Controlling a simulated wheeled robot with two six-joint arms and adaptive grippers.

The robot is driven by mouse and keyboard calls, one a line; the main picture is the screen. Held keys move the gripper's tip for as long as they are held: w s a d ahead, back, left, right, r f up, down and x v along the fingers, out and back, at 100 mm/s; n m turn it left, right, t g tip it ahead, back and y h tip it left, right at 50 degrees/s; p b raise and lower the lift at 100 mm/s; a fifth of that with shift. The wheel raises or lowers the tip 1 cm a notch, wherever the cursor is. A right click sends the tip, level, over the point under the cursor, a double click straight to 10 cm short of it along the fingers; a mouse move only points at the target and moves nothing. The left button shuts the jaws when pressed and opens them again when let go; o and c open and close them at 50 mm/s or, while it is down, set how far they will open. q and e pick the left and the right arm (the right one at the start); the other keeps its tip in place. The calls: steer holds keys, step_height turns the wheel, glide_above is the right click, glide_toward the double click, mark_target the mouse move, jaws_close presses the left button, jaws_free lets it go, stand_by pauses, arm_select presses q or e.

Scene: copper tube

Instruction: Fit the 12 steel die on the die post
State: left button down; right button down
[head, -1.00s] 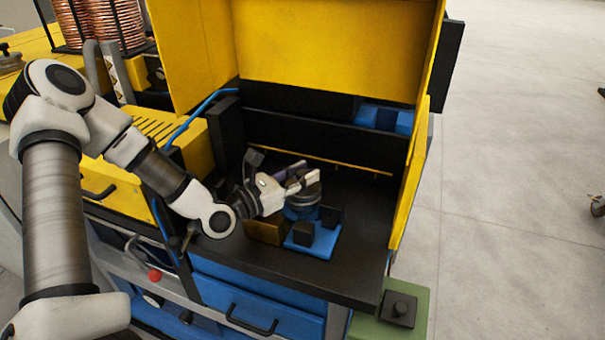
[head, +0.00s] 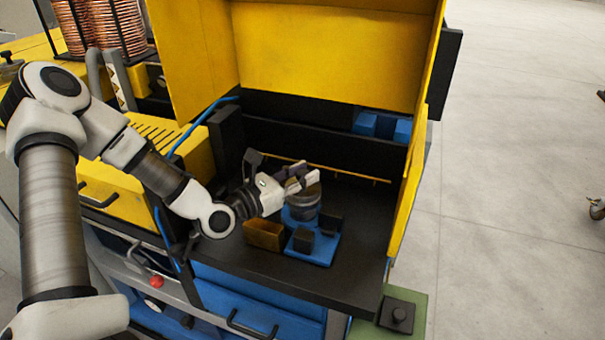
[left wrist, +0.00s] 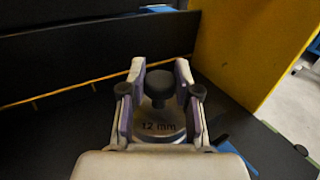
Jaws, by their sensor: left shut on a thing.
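The steel die (left wrist: 162,119) shows in the left wrist view as a round grey disc marked "12 mm" with a dark knob (left wrist: 160,84) on top. My left gripper (left wrist: 160,95) is shut on it, with one finger on each side. In the head view my left gripper (head: 300,178) holds the die (head: 305,194) over the blue round post (head: 301,214), which stands on a blue base (head: 314,254). The die hides the post's top, so I cannot tell whether it is seated or just above. My right gripper is not in view.
Dark blocks (head: 303,240) stand on the blue base, and a brown block (head: 264,235) is beside it. Yellow panels (head: 335,50) enclose the back and right of the black bench (head: 345,270). The bench's right part is clear.

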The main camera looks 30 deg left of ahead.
mark_target(303, 173)
arm_select(q)
steer(key=shift+b, duration=0.5)
stand_by(1.2)
steer(key=shift+f+b, duration=1.1)
steer(key=shift+b, duration=0.15)
steer(key=c, duration=0.8)
jaws_free()
steer(key=shift+o, duration=0.2)
step_height(303, 173, up, 10)
steer(key=shift+r, duration=0.1)
